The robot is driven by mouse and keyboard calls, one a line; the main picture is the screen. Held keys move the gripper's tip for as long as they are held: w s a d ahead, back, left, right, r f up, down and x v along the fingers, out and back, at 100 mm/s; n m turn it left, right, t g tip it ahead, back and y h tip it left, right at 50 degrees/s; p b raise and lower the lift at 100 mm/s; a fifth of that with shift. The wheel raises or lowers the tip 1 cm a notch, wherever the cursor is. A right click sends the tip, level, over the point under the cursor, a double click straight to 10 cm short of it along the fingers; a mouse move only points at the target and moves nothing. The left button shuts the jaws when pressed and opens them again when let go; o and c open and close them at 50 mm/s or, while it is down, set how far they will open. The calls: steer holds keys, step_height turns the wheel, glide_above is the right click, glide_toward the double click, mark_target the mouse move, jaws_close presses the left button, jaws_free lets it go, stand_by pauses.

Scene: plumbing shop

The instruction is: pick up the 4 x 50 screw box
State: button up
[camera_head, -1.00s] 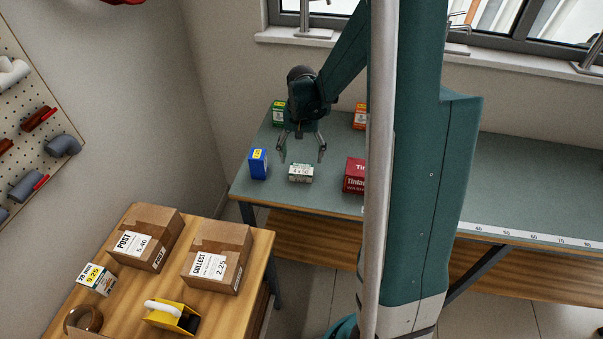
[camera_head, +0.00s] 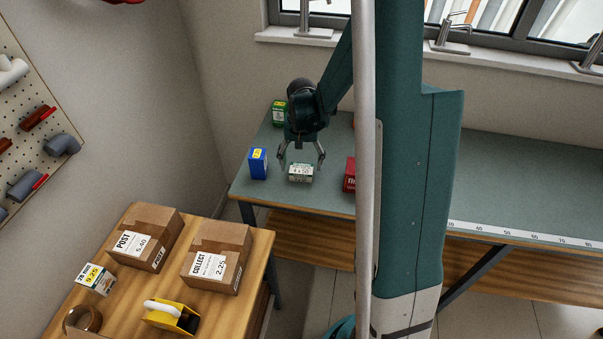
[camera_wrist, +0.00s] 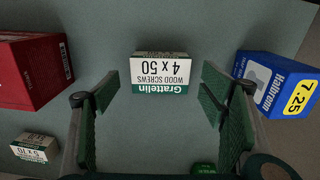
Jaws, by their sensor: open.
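The 4 x 50 screw box (camera_head: 300,173) is a small white and green carton on the green-grey bench top. In the wrist view the 4 x 50 box (camera_wrist: 161,72) shows upside-down lettering "Grattelin wood screws" and lies ahead of the fingertips, roughly centred between them. My gripper (camera_head: 301,163) is open and empty, its two fingers spread above and behind the box in the head view. In the wrist view my gripper (camera_wrist: 160,100) has a finger on each side of the picture, and I see no contact with the box.
A blue box (camera_head: 258,163) stands left of the screw box and a red box (camera_head: 349,174) right, partly hidden by my arm. A green box (camera_head: 279,112) is farther back. Another small box marked 5 x 70 (camera_wrist: 35,147) shows in the wrist view. Bench around the screw box is clear.

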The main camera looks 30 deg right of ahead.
mark_target(301, 168)
steer(key=shift+f, duration=1.5)
steer(key=c, duration=1.2)
steer(key=shift+r, duration=0.1)
steer(key=shift+r+p, duration=0.35)
steer(key=shift+r, duration=4.55)
